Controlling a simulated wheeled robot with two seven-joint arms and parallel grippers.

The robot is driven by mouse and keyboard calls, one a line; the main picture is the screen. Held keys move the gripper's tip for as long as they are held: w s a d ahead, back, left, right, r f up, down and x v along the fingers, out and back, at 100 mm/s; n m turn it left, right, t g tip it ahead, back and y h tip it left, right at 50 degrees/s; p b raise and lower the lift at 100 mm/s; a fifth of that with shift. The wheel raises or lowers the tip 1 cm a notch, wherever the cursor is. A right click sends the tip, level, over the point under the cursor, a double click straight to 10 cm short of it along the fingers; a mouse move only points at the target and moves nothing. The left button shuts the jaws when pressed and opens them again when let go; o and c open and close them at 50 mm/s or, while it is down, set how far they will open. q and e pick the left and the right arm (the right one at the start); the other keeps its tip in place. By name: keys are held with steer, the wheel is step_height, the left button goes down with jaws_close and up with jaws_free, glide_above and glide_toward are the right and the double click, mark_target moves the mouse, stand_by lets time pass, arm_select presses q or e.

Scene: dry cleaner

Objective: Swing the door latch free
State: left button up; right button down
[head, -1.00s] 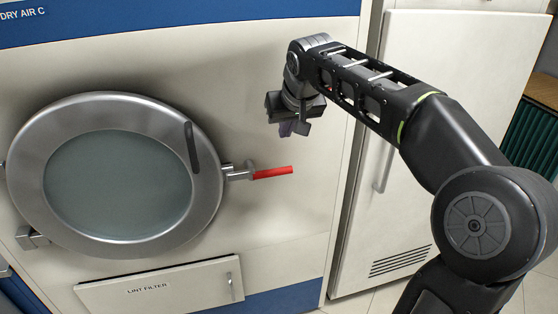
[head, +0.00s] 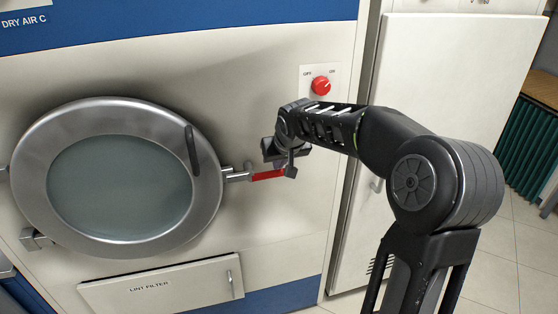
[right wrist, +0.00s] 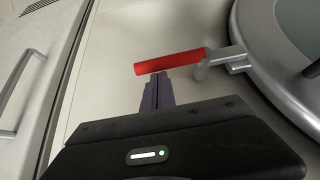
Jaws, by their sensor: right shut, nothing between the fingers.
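The door latch has a red handle (head: 267,175) on a metal arm (head: 237,177) at the right rim of the round dryer door (head: 122,190). The handle lies nearly level, pointing right, away from the door. My right gripper (head: 290,172) is shut and empty, at the free end of the handle. In the right wrist view, the closed fingertips (right wrist: 159,77) are right beside the red handle (right wrist: 168,62), near its free half. I cannot tell whether they touch it. The door looks closed against the machine. My left gripper is out of view.
A red dial (head: 321,86) sits on the panel above my right wrist. A lint filter flap (head: 165,283) is below the door. A dark door handle (head: 192,150) stands on the door rim. A white cabinet (head: 440,90) stands at the right.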

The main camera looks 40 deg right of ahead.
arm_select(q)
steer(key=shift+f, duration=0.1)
arm_select(e)
steer(key=shift+f, duration=0.25)
